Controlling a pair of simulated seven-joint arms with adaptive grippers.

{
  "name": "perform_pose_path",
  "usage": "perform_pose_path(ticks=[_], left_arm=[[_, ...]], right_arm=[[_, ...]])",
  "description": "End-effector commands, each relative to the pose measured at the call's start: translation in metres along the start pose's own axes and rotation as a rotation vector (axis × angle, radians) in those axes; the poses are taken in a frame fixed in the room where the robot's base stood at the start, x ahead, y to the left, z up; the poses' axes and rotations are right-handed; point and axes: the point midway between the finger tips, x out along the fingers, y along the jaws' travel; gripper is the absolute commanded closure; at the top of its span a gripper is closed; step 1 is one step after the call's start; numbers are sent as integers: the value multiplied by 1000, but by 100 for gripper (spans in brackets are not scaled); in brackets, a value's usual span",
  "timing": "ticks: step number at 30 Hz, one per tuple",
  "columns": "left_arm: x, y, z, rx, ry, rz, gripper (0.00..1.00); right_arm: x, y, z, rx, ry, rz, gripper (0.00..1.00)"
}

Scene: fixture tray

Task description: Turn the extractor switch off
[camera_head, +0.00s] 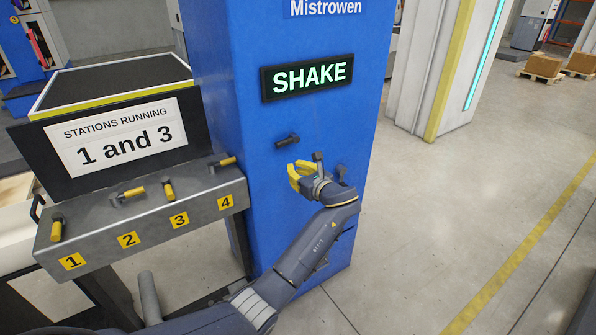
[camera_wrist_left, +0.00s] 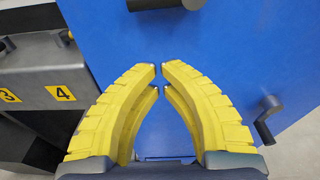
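A dark handle (camera_head: 288,140) sticks out of the blue machine front (camera_head: 270,205) under the lit SHAKE sign. It also shows at the top edge of the wrist view (camera_wrist_left: 165,4). A second dark lever (camera_head: 340,172) is on the same face, lower and to the right; in the wrist view (camera_wrist_left: 266,120) its bent grip points down. I see no readable label naming either one as the extractor switch. My left gripper (camera_head: 293,176) is in front of the blue face, below the first handle and left of the second. Its yellow fingers (camera_wrist_left: 160,78) nearly meet at the tips, with nothing between them. My right gripper is out of view.
A grey panel (camera_head: 150,222) at left carries several yellow-gripped levers numbered 1 to 4. Levers 1 and 3 point along the panel's slope; 2 and 4 lie sideways. A sign (camera_head: 118,138) reads "STATIONS RUNNING 1 and 3". The SHAKE sign (camera_head: 307,78) is lit.

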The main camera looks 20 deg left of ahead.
Motion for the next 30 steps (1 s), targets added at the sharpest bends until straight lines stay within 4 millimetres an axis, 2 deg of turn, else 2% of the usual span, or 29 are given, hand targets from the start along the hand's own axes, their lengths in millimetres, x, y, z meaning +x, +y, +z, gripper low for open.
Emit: perform_pose_path(ticks=[3, 11, 21, 30], left_arm=[[23, 1, 1, 1, -2, 2, 100], [63, 1, 1, 1, 0, 3, 100], [52, 0, 31, -1, 1, 1, 100], [49, 1, 38, 1, 1, 2, 100]], right_arm=[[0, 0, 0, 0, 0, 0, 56], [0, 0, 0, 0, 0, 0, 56], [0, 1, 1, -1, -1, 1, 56], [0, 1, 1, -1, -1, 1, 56]])
